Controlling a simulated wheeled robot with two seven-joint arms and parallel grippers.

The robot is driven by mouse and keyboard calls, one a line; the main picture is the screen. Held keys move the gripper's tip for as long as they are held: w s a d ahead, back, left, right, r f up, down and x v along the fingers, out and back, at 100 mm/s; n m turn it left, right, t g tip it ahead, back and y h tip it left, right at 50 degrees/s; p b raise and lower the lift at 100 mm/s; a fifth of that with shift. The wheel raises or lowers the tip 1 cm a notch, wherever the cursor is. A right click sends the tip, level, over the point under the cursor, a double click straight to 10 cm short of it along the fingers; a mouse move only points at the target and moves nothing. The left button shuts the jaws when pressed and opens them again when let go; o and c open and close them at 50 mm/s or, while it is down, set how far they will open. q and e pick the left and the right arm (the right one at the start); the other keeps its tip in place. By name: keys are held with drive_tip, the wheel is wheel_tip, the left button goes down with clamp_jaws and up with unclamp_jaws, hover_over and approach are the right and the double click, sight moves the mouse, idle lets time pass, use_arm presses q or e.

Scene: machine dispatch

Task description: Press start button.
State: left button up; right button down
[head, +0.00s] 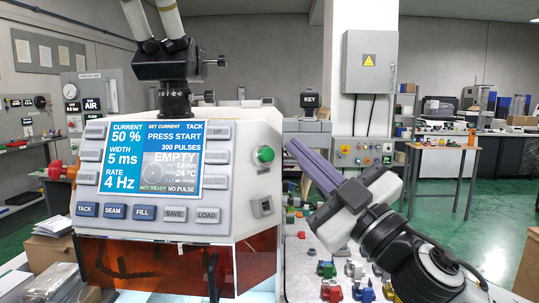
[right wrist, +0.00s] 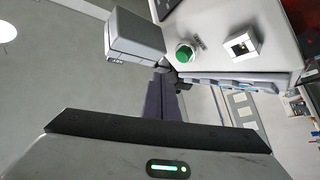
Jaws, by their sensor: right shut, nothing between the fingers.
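The green start button (head: 265,154) is on the right side of the welding machine's white housing (head: 243,190). It also shows in the right wrist view (right wrist: 185,54), set in a pale round collar. My right gripper (head: 291,145) reaches in from the lower right, its long purple-grey fingers shut and empty. The tips are just right of the button in the head view, and a gap shows between them. In the right wrist view the fingers (right wrist: 161,98) point up toward the housing, below and left of the button. The screen (head: 155,158) reads "PRESS START", "EMPTY" and "NOT READY". My left gripper is out of view.
A grey switch (head: 262,206) sits below the button. A black microscope head (head: 178,64) stands above the housing, and an orange shield (head: 150,265) hangs below. Coloured knobbed parts (head: 360,290) crowd the bench under my right arm.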

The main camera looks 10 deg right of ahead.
sight(267, 155)
drive_tip(key=w, duration=0.1)
drive_tip(key=w+a+f, duration=0.1)
drive_tip(key=shift+w+a, duration=0.25)
drive_tip(key=shift+w, duration=0.05)
idle(1.0)
drive_tip(key=shift+w+a+f+b, duration=0.1)
drive_tip(key=shift+w+b, duration=0.05)
drive_tip(key=shift+b, duration=0.15)
idle(0.7)
drive_tip(key=shift+w+a, duration=0.1)
drive_tip(key=shift+w, duration=0.15)
drive_tip(key=shift+w+a+f, duration=0.15)
drive_tip(key=shift+w+f, duration=0.05)
drive_tip(key=shift+w, duration=0.1)
idle(0.7)
idle(0.3)
drive_tip(key=shift+s+d+r, duration=0.25)
drive_tip(key=shift+s+d, duration=0.1)
drive_tip(key=shift+s, duration=0.3)
drive_tip(key=shift+s, duration=0.1)
